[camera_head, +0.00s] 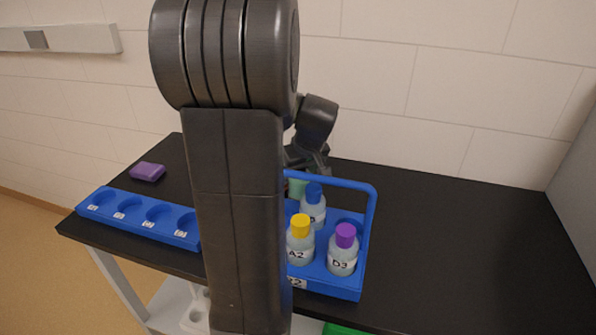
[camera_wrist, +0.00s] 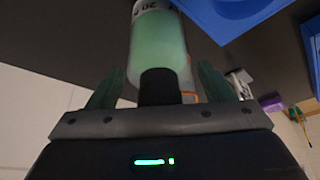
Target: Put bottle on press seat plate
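A bottle of pale green liquid with a black cap (camera_wrist: 160,40) shows in the wrist view, cap toward my gripper. My gripper (camera_wrist: 160,72) has its two greenish fingers spread on either side of it, with narrow gaps visible. In the head view, my gripper (camera_head: 306,158) is behind the blue carrier's (camera_head: 370,215) handle, just above a greenish bottle (camera_head: 297,188), which is mostly hidden. Bottles with yellow (camera_head: 300,248), purple (camera_head: 342,259) and blue caps (camera_head: 313,212) stand in the carrier. I cannot make out the press seat plate.
A blue rack with several round holes (camera_head: 118,213) lies at the table's left edge, its visible holes empty. A purple block (camera_head: 148,172) lies behind it. The black table (camera_head: 470,240) is clear to the right. My arm hides the middle of the head view.

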